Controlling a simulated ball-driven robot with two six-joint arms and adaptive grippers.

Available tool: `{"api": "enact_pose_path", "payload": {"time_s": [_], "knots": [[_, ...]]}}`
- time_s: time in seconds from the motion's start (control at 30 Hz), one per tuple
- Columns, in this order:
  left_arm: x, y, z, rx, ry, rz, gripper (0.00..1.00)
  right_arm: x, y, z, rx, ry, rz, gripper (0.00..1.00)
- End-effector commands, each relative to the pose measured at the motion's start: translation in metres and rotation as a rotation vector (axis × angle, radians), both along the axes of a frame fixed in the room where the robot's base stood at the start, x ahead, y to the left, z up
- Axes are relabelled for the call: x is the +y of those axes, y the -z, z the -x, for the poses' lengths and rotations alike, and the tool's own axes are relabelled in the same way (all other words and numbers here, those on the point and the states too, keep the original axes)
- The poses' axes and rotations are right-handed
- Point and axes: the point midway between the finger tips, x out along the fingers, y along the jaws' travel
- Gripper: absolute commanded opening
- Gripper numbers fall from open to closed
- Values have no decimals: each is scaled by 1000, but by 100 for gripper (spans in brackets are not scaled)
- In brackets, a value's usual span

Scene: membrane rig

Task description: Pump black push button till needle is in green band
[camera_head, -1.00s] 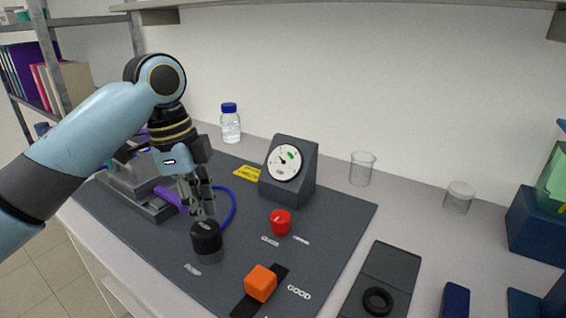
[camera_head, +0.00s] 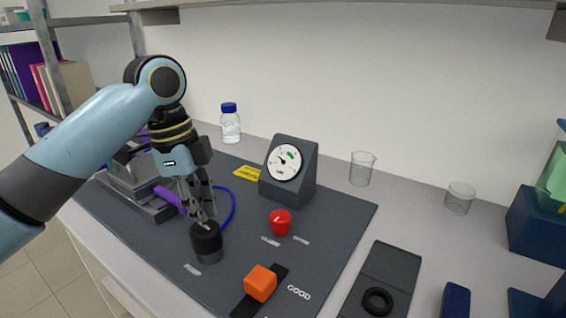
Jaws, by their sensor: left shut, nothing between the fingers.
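The black push button (camera_head: 207,238) stands upright on the dark mat, on a grey base. My left gripper (camera_head: 207,221) is shut and empty, pointing down with its fingertips at the top of the button. They seem to touch it, but the exact contact is hard to tell. The round white gauge (camera_head: 284,161) sits on the sloped face of a dark grey housing (camera_head: 306,181) behind and to the right. It has a small green band at its upper right. The thin dark needle appears to point up and left, outside the green band. My right gripper is not in view.
A red knob (camera_head: 280,222) and an orange block (camera_head: 261,283) on a black strip are to the right of the button. A blue tube (camera_head: 233,210) curves behind the gripper. Glass beakers (camera_head: 361,169) and a blue-capped bottle (camera_head: 230,124) stand along the back.

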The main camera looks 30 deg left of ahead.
Motion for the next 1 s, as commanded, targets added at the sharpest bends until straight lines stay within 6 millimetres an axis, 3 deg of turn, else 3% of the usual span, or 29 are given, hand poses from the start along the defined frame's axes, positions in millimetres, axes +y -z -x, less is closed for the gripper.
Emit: {"api": "enact_pose_path", "payload": {"time_s": [0.67,0.87,1.0], "knots": [[0,42,1,3,-1,1,0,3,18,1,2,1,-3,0],[0,35,1,2,0,1,0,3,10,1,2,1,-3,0],[0,19,1,2,0,1,0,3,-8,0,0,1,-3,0]]}}
